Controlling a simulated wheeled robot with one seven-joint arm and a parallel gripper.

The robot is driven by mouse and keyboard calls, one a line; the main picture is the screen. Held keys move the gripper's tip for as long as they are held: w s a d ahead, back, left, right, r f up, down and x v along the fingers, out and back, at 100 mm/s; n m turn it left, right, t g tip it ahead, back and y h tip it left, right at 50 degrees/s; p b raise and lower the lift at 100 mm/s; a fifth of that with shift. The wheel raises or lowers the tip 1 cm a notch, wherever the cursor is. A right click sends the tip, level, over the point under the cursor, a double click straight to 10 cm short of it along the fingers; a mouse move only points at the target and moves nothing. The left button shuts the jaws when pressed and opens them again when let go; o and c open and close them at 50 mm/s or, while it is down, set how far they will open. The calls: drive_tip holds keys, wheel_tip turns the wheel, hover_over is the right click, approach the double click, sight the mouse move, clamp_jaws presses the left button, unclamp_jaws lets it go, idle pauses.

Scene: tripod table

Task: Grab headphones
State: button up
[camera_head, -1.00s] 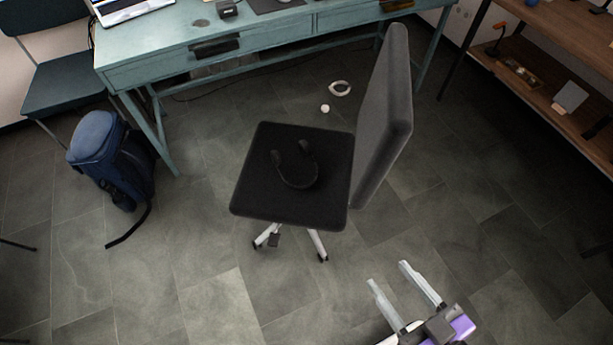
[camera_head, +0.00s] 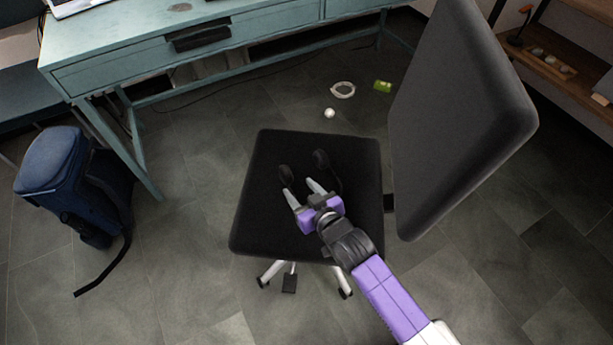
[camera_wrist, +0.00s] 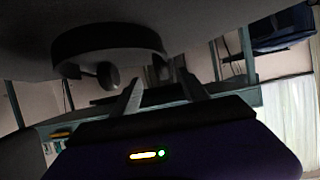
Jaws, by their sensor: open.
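The black headphones (camera_head: 321,159) lie on the black seat of the office chair (camera_head: 262,222). Their two ear cups show toward the desk, and much of the band is hidden under my gripper. My gripper (camera_head: 297,186) is over the seat, open, with its fingers pointing toward the ear cups. In the wrist view the picture is upside down: the headphones' band (camera_wrist: 108,42) shows against the seat at the top, near the open gripper (camera_wrist: 161,78). I cannot tell whether the fingers touch the headphones.
The chair's tall grey backrest (camera_head: 455,120) stands right of the seat, close to my arm. A teal desk (camera_head: 120,75) runs along the back. A blue backpack (camera_head: 65,180) stands on the floor at left. A wooden shelf (camera_head: 565,75) is at the right.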

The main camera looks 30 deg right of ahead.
sight(289, 177)
drive_tip(key=b+x, duration=0.1)
drive_tip(key=x, duration=0.4)
drive_tip(key=b+x, duration=0.1)
drive_tip(key=x, duration=0.1)
drive_tip(key=shift+w+a+r+b, duration=0.2)
drive_tip(key=shift+w+b, duration=0.15)
drive_tip(key=shift+w, duration=0.05)
drive_tip(key=shift+r, duration=0.1)
clamp_jaws()
